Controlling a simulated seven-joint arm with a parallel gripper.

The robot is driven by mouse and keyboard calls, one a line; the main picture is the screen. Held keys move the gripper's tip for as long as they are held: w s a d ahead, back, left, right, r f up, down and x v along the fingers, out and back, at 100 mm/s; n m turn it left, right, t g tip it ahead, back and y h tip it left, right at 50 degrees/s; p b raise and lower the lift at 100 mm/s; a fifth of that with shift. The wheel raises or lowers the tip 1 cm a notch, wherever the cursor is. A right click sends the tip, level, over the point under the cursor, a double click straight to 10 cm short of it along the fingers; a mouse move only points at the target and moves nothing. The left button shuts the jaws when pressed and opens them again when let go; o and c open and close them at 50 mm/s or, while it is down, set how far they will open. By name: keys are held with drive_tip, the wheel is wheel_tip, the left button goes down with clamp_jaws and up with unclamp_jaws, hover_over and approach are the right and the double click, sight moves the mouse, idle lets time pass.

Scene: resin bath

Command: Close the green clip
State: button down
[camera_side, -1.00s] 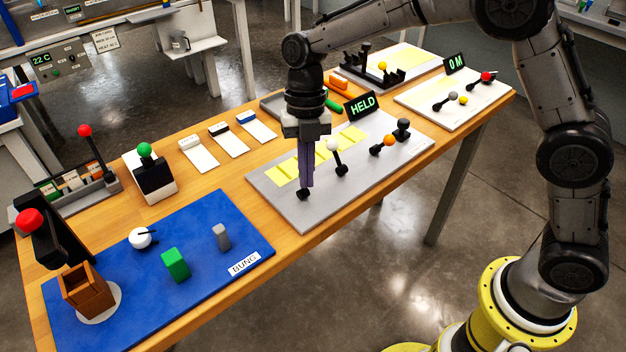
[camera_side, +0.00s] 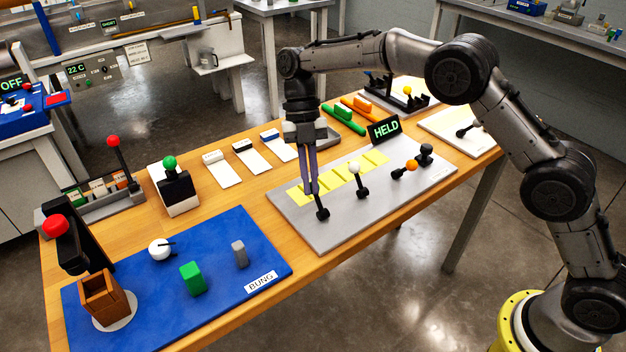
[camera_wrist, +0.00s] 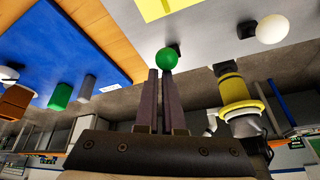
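The grey plate (camera_side: 330,238) bears several short levers with round knobs and yellow pads. I take the lever at its left end to be the green clip; its black foot (camera_side: 322,214) shows just below my fingertips in the side view. Its green knob (camera_wrist: 167,58) shows in the wrist view at my fingertips, overlapping the tip of one finger; in the side view my fingers hide it. My gripper (camera_side: 313,190) points down over this lever. Its two purple fingers lie close together, with a gap narrower than the knob. Contact cannot be made out.
A white-knobbed lever (camera_side: 354,168) and an orange-knobbed lever (camera_side: 411,165) stand to the right on the plate. A sign reading HELD (camera_side: 384,130) stands behind. Another green-knobbed lever (camera_side: 170,162) sits on a box at left. The blue mat (camera_side: 215,285) holds blocks.

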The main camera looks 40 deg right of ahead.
drive_tip(key=shift+w+d+f, duration=0.15)
drive_tip(key=shift+w+d, duration=0.1)
drive_tip(key=shift+w, duration=0.2)
drive_tip(key=a+v, duration=0.1)
drive_tip(key=v, duration=0.6)
drive_tip(key=shift+s+d+r, duration=0.25)
drive_tip(key=shift+d+r, duration=0.05)
drive_tip(key=shift+r, duration=0.05)
